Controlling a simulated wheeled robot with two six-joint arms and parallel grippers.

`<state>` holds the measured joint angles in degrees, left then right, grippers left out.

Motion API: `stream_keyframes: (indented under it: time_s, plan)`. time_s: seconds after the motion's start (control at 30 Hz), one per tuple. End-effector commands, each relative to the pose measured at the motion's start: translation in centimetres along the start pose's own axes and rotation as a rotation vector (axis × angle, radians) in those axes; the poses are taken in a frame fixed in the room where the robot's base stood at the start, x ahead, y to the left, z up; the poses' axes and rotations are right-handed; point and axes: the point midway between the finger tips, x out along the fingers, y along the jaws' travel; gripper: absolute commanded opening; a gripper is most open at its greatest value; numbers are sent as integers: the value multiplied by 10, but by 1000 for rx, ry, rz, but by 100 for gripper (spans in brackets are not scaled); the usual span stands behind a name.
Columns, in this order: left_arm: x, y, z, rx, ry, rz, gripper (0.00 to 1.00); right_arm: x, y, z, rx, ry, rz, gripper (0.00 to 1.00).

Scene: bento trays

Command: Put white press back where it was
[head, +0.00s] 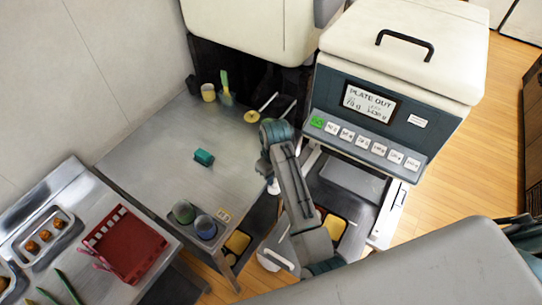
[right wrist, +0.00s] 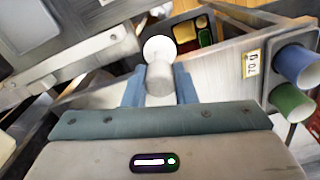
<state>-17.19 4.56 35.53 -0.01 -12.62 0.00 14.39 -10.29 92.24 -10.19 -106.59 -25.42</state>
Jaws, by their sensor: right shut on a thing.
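The white press (right wrist: 159,78) is a pale cylinder with a round white disc at its far end. In the right wrist view it sits between the two blue fingers of my right gripper (right wrist: 160,88), which is shut on it. In the head view my right gripper (head: 268,172) is above the right edge of the grey table, mostly hidden by my own arm. A small white part of the press (head: 273,187) shows under it. My left gripper is not in view.
A green cup (head: 183,212) and a blue cup (head: 205,228) stand at the table's (head: 165,185) front edge by a small tag (head: 224,214). A teal block (head: 204,157) lies mid-table. The plate-out machine (head: 365,110) stands right. A red basket (head: 128,246) is left.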

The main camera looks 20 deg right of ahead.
Motion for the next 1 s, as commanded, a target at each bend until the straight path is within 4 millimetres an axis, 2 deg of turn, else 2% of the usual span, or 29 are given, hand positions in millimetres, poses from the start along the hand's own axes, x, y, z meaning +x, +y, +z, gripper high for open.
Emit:
stream_keyframes:
  time_s: [0.07, 0.17, 0.5, 0.7, 0.87, 1.0]
  plan:
    - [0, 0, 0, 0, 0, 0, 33, -4, -6, -12, -6, 0, 1, 0]
    - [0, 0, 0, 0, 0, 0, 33, -5, -2, -26, -9, 0, 5, 0]
    - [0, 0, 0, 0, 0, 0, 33, 2, 51, -87, -8, -2, 5, 0]
    - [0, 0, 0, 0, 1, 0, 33, 6, 77, -117, -7, -2, 4, 0]
    - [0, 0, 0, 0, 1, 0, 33, 8, 89, -133, -8, -2, 4, 0]
    - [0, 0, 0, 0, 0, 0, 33, 10, 94, -137, -8, -2, 3, 0]
